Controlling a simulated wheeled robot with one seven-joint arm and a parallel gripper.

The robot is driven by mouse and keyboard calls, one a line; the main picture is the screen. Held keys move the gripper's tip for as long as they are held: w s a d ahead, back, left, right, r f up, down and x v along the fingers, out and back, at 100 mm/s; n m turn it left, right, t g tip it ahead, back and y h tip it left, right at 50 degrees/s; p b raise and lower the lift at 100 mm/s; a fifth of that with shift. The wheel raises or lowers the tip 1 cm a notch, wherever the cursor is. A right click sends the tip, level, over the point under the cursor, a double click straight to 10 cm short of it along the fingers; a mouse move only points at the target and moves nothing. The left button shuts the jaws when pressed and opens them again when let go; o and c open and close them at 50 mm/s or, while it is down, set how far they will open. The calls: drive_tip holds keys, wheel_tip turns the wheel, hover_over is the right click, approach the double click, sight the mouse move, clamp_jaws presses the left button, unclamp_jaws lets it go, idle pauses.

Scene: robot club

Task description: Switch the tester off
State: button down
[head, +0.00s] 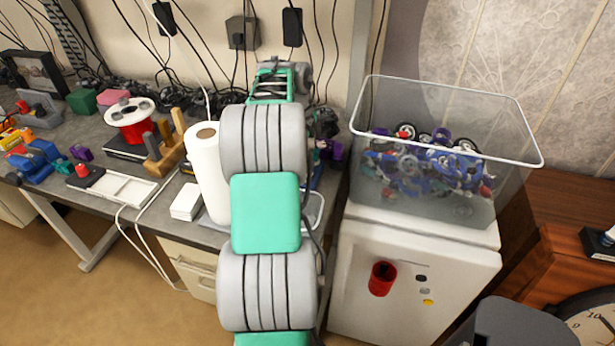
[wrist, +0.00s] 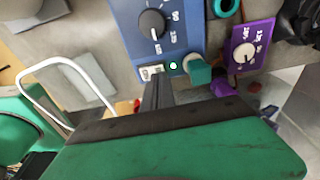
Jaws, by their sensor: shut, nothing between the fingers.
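The tester looks to be the blue box (wrist: 185,20) at the top of the wrist view. It has a black dial (wrist: 152,23) with a white pointer, a small pale switch (wrist: 152,72) at its lower edge, and a lit green light (wrist: 173,65) beside the switch. My gripper (wrist: 157,83) is shut and empty, its dark fingertips just below the switch in the picture. I cannot tell whether they touch it. In the head view my arm hides the tester and the gripper.
A purple box (wrist: 262,40) with a dial and a teal cylinder (wrist: 197,74) sit close to the right of the tester. In the head view a paper roll (head: 208,170) stands left of my arm, and a clear bin (head: 440,190) of parts stands right on a white cabinet (head: 420,250).

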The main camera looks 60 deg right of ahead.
drive_tip(key=shift+f+b, duration=0.6)
drive_tip(key=shift+f, duration=0.05)
drive_tip(key=shift+r, duration=0.1)
wheel_tip(320, 180, up, 7)
drive_tip(key=p, duration=0.5)
drive_tip(key=shift+p, duration=0.3)
